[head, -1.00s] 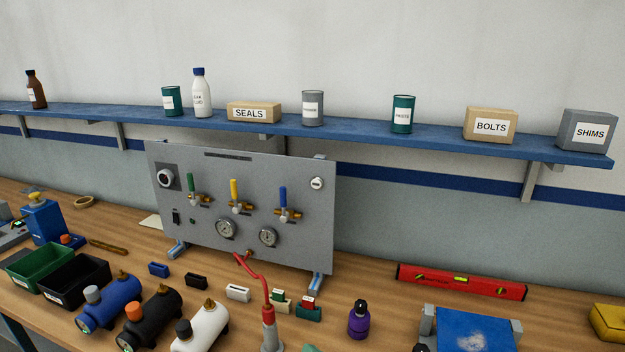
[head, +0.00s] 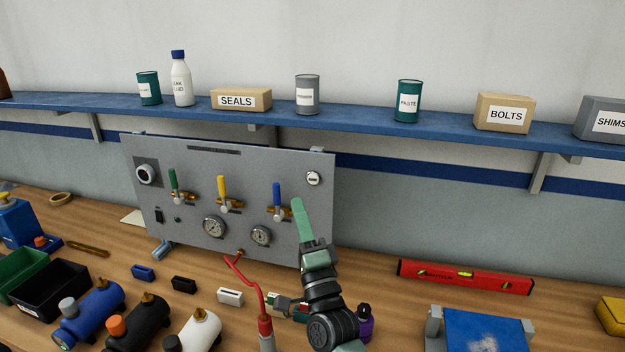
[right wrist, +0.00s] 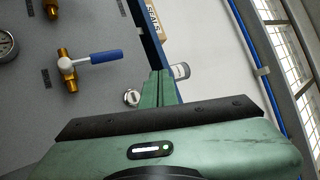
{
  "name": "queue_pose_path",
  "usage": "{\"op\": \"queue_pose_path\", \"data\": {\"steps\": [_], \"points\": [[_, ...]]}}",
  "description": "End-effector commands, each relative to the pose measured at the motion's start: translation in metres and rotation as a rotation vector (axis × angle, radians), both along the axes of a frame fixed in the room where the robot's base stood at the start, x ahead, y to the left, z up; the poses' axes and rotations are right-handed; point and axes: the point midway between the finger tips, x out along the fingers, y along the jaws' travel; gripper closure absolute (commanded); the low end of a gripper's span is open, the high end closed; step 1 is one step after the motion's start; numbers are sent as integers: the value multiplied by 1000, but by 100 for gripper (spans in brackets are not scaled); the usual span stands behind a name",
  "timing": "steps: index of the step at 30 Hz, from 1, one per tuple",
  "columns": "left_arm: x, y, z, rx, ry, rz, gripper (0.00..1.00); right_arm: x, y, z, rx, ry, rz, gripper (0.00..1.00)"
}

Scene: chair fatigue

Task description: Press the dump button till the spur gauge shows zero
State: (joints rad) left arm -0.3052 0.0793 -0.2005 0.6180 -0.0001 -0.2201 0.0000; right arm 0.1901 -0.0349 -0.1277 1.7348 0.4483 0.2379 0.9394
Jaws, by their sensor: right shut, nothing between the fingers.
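The grey panel (head: 140,235) stands on the bench with two round gauges, left (head: 214,227) and right (head: 261,236). Their labels and readings are too small to tell, so I cannot say which is the spur gauge. A small round white-faced fitting (head: 313,178) sits at the panel's upper right; it also shows in the right wrist view (right wrist: 131,97). I cannot read whether it is the dump button. My right gripper (head: 297,203) is shut and empty, in front of the panel's right side, below and left of that fitting in the head view. My left gripper is out of view.
The blue-handled valve (head: 277,195) is close beside my right gripper. A red hose (head: 258,292) rises from the bench to the panel. A blue shelf (head: 350,126) with cans and boxes runs above. A red level (head: 465,277) lies at right.

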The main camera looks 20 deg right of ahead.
Motion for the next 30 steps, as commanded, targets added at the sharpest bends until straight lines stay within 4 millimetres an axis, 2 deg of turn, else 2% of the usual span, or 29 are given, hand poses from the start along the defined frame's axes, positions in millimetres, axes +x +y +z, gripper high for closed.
{"op": "queue_pose_path", "data": {"steps": [5, 21, 30], "points": [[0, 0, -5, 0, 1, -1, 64, 8, -5, -2, -2, -1, 0, 100], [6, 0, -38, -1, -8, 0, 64, 65, -43, -3, -4, 0, 0, 100], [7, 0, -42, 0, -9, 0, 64, 73, -49, 0, -2, 2, 0, 100]]}}
